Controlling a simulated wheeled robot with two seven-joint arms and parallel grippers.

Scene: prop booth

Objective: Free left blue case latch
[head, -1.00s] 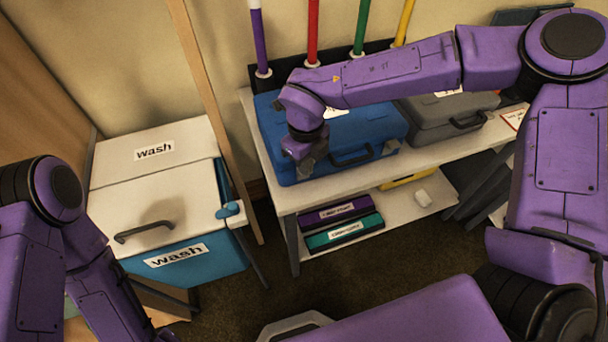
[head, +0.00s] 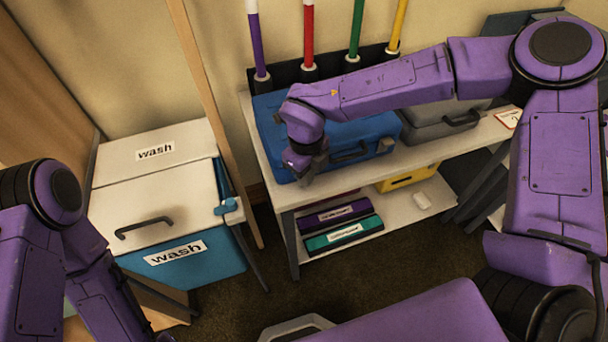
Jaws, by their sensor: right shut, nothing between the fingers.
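The blue case (head: 365,131) lies on the top shelf of a white bench, with its dark handle (head: 349,153) on the front side. The left latch is hidden behind my right gripper. My right gripper (head: 300,172) is at the left part of the case's front, pointing down, with its fingers shut and empty. I cannot tell whether it touches the case. My left arm comes in at the lower left, and its gripper is out of view.
A grey case (head: 440,122) stands right of the blue one. Purple (head: 334,216) and teal (head: 345,233) boxes and a yellow item lie on the lower shelf. A white and blue wash bin (head: 150,190) stands left. Colored poles rise behind the bench.

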